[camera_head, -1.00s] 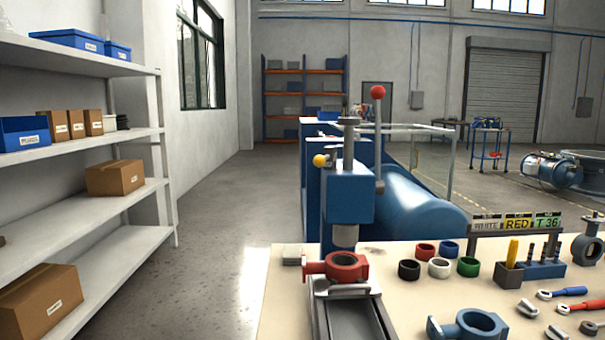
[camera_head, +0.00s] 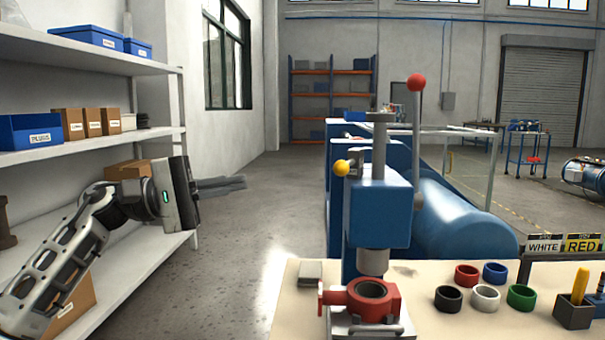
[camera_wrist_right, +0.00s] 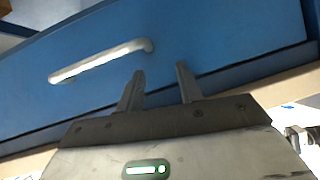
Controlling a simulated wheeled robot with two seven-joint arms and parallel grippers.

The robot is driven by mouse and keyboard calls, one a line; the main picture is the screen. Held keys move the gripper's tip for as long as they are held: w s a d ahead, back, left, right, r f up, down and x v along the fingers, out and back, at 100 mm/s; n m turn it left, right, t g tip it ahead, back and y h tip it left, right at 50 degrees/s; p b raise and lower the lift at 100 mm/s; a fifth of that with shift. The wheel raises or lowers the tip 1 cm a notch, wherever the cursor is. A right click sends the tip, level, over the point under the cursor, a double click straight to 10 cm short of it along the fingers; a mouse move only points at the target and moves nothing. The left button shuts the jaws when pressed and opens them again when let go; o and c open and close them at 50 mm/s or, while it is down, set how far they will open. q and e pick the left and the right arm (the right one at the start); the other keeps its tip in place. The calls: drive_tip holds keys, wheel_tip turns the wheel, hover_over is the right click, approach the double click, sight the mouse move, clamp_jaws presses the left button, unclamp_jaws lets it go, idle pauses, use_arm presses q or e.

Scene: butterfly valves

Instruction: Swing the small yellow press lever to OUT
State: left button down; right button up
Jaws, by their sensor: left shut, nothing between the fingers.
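The small yellow lever knob (camera_head: 341,168) sticks out on the left side of the blue press head (camera_head: 378,212). A red valve body (camera_head: 372,299) sits below the press ram (camera_head: 373,262). My left gripper (camera_head: 194,190) is raised in front of the shelves, well to the left of the yellow knob and touching nothing.
A tall lever with a red ball (camera_head: 416,81) stands on the press's right side. Several coloured rings (camera_head: 485,297) and a holder (camera_head: 574,311) lie on the bench (camera_head: 420,274). White shelves (camera_head: 90,158) with boxes stand left. Floor between shelves and press is clear.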

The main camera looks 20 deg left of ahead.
use_arm(q)
drive_tip(key=s+d+p+x, duration=0.1)
drive_tip(key=s+p+x, duration=0.2)
drive_tip(key=x, duration=0.9)
drive_tip(key=shift+w+d+r+p, duration=0.2)
drive_tip(key=shift+d+r+p, duration=0.05)
drive_tip(key=shift+d+p, duration=0.25)
use_arm(e)
drive_tip(key=shift+s+r+g, duration=0.2)
drive_tip(key=shift+r+g, duration=0.1)
drive_tip(key=shift+r, duration=0.25)
use_arm(q)
drive_tip(key=shift+a, duration=0.1)
